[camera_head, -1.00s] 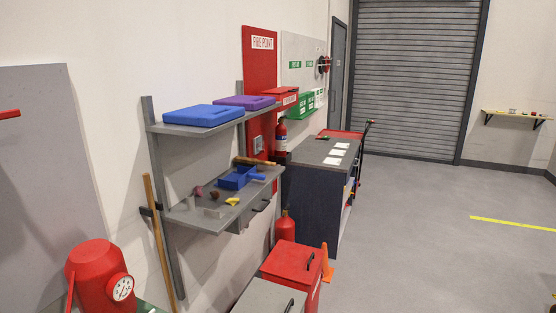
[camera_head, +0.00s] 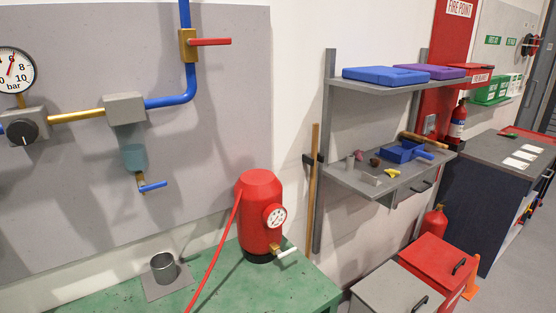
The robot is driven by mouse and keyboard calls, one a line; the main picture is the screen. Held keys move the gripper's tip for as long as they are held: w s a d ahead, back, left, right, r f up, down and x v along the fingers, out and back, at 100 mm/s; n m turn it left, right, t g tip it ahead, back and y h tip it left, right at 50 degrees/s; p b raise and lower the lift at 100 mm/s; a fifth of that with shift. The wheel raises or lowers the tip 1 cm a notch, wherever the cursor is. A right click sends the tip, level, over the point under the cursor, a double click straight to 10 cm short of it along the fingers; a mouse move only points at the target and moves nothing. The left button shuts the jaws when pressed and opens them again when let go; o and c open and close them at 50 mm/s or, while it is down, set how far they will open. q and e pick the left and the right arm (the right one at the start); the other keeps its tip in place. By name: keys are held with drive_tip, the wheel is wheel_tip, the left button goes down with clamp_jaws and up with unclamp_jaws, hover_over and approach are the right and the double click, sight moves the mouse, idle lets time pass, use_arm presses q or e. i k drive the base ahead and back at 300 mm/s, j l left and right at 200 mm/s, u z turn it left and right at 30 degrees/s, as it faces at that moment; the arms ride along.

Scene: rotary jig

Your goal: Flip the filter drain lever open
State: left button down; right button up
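The filter (camera_head: 126,108) hangs on the grey wall panel, a grey block with a translucent bluish bowl (camera_head: 133,153) below it. Under the bowl is a small brass drain valve with a blue drain lever (camera_head: 153,186), which points to the right and lies nearly level. Neither of my grippers shows in the head view, and nothing touches the lever.
A regulator with a black knob (camera_head: 23,131) and a pressure gauge (camera_head: 14,70) are left of the filter. A red-handled valve (camera_head: 209,41) sits above right. Below, a green bench (camera_head: 228,291) carries a metal cup (camera_head: 163,267) and a red tank (camera_head: 261,208) with a hose.

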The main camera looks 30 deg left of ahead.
sight(145, 188)
drive_tip(key=j+u, duration=0.1)
drive_tip(key=u, duration=0.35)
drive_tip(key=i+j+u, duration=0.1)
drive_tip(key=u, duration=0.35)
drive_tip(key=j+u, duration=0.1)
drive_tip(key=u, duration=0.3)
drive_tip(key=i+u, duration=0.15)
drive_tip(key=u, duration=0.3)
